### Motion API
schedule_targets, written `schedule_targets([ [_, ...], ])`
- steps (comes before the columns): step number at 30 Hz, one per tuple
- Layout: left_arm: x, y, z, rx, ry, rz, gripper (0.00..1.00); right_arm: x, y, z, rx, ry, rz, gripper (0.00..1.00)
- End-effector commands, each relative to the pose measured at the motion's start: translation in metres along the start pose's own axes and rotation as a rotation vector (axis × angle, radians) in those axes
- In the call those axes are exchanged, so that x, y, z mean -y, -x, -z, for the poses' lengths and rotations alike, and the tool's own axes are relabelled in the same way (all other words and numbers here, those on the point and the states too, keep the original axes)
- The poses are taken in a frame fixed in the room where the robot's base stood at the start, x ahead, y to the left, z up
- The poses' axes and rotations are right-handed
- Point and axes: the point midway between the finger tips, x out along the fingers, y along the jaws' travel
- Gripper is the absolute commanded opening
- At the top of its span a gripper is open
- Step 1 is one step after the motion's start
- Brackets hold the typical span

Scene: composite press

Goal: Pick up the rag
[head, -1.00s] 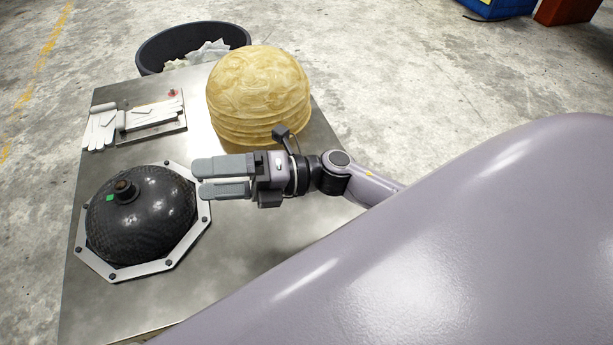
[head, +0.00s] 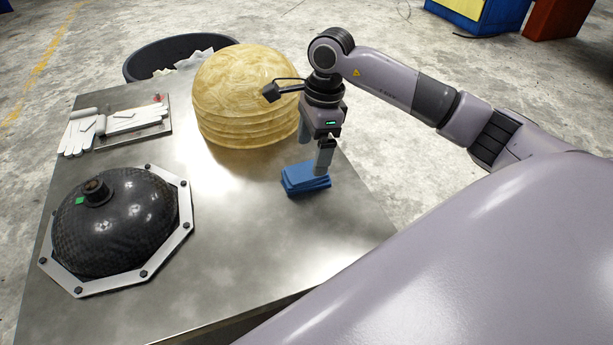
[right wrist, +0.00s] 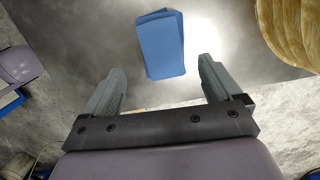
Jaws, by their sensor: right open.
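The blue rag (head: 305,179) lies folded in a small stack on the metal table, near its right edge in the head view. In the right wrist view the rag (right wrist: 161,44) lies beyond the fingertips, between the lines of the two fingers. My right gripper (head: 322,168) points down at the rag's upper right side in the head view. It also shows in the right wrist view (right wrist: 160,78), with its fingers wide apart and nothing between them. Whether a fingertip touches the rag, I cannot tell. My left gripper is not in view.
A yellowish ribbed dome (head: 245,100) stands just left of my right gripper. A black dome in an octagonal metal frame (head: 186,210) sits at the left. A dark bin (head: 135,72) stands behind the table (head: 235,245).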

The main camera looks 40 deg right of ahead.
Motion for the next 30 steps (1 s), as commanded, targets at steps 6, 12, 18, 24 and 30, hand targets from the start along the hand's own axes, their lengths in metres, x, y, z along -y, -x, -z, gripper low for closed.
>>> schedule_targets([
  [6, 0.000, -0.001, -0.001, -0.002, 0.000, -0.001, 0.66, 0.002, -0.025, -0.002, 0.004, 0.000, -0.005, 0.92],
  [12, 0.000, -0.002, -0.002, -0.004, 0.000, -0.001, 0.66, 0.004, -0.051, -0.002, 0.004, 0.001, -0.002, 0.92],
  [18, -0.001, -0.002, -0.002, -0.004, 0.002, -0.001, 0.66, 0.004, -0.053, -0.002, 0.005, 0.000, 0.001, 0.92],
  [24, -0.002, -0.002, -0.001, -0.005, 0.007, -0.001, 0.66, 0.004, -0.052, -0.002, 0.005, 0.000, 0.000, 0.36],
  [30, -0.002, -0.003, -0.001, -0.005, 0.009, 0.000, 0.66, 0.004, -0.052, -0.002, 0.005, 0.000, 0.001, 0.30],
])
